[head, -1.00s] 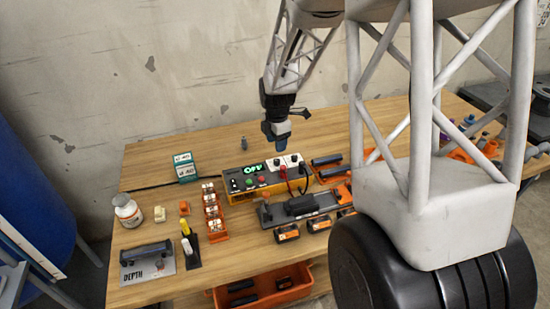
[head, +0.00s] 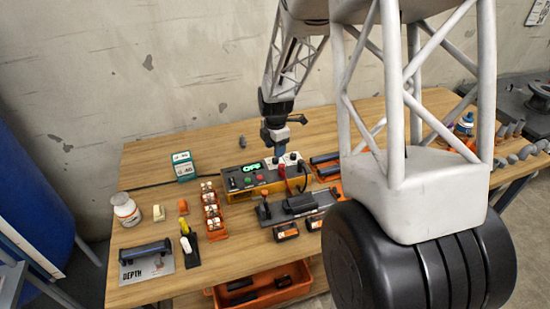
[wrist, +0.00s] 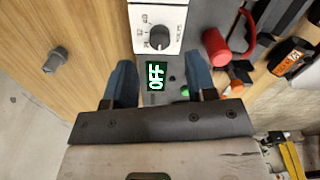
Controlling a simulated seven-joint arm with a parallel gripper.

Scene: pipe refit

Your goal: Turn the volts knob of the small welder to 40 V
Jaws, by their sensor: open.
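The small welder (head: 246,194) is a yellow-orange box with a dark top on the table, and its green display (head: 251,168) reads OFF. Two white knob panels sit at its right end. The display also shows in the wrist view (wrist: 156,76). My gripper (head: 279,154) is just above the panels. Its blue fingers (wrist: 159,60) are open and empty, one either side of the knob's line, apart from the knob.
A teal card (head: 183,167) showing 40 stands behind left. A red plug or handle (wrist: 215,46) with a cable is right of the knob. A grey peg (wrist: 55,60) stands on bare table. An orange rack (head: 213,212) is left of the welder.

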